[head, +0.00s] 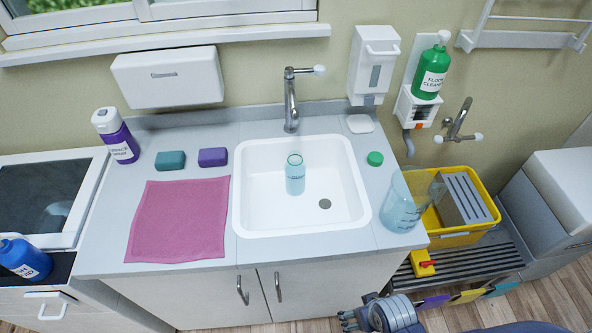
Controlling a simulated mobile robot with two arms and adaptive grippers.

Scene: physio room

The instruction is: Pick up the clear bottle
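The clear bottle (295,179), pale blue and see-through with a small label, stands in the white sink (250,217) below the tap. Its top looks open, with no cap on it. My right gripper (346,320) shows at the bottom edge, low in front of the cabinet and well apart from the bottle. Its fingers are small and partly cut off, so I cannot tell whether it is open or shut. My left gripper is not in view.
A tap (291,105) rises behind the bottle. A green cap (375,158) and a clear jug (400,209) are right of the sink. A pink cloth (178,220), two sponges (170,161) and a purple bottle (118,138) lie or stand left. A yellow crate (452,238) is at right.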

